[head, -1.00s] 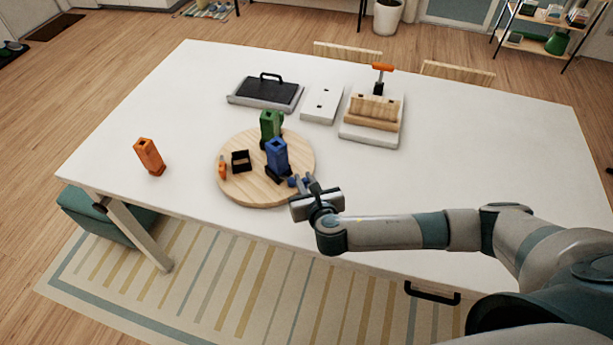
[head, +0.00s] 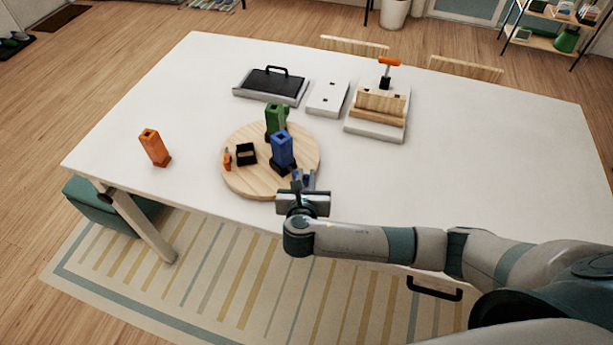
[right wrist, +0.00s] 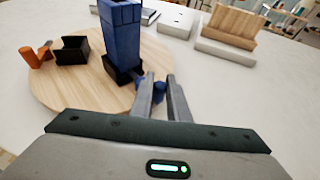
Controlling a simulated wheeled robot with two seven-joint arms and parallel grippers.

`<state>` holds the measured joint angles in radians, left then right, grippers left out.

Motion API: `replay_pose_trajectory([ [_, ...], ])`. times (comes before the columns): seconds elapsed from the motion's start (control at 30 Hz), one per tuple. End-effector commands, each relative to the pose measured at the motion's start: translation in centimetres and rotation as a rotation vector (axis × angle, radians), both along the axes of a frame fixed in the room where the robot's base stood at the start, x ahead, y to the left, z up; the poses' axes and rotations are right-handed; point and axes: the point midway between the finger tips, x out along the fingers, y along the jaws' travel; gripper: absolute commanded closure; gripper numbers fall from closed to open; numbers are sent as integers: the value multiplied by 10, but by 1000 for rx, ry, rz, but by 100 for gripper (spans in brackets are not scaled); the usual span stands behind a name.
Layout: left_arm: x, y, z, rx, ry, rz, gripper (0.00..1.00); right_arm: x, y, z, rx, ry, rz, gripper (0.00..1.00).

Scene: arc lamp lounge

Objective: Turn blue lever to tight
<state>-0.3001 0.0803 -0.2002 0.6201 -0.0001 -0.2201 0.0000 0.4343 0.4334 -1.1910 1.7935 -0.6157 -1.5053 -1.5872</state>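The blue tower (head: 282,148) stands upright on a dark base on the round wooden board, and it is large in the right wrist view (right wrist: 121,35). Its blue lever (right wrist: 158,88) sticks out low beside the base, partly hidden by my fingers. My right gripper (head: 303,180) is at the board's near right edge, beside the tower. In the right wrist view its two fingers (right wrist: 161,90) are apart, with the lever showing between and just beyond their tips. I cannot tell whether they touch it. My left gripper is not in view.
The round board (head: 250,185) also holds a green tower (head: 275,118), a black open box (head: 246,154) and a small orange piece (head: 227,159). An orange tower (head: 154,148) stands left. A black-topped tray (head: 270,85), white plate (head: 327,98) and wooden block stand (head: 380,105) are behind.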

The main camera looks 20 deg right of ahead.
Motion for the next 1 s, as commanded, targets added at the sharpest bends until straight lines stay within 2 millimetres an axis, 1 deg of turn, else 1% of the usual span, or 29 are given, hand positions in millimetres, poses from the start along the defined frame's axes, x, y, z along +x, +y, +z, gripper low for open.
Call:
replay_pose_trajectory([
  [0.03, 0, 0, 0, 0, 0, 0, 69, 1, 1, 2, 1, -5, 2, 75],
  [0.07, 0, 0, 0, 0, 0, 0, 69, 1, 1, 2, 1, -5, 2, 68],
  [0.1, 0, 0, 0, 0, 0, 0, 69, 1, 1, 2, 1, -5, 2, 66],
  [0.4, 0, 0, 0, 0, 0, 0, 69, 0, 1, 1, 1, -2, 1, 66],
  [0.57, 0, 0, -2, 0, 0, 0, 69, -5, 3, 2, 2, -2, 2, 66],
  [0.77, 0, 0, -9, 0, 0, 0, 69, -22, 10, 9, 4, -3, 3, 66],
  [1.0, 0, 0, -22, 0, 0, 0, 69, -61, 24, 24, 6, -1, 5, 66],
])
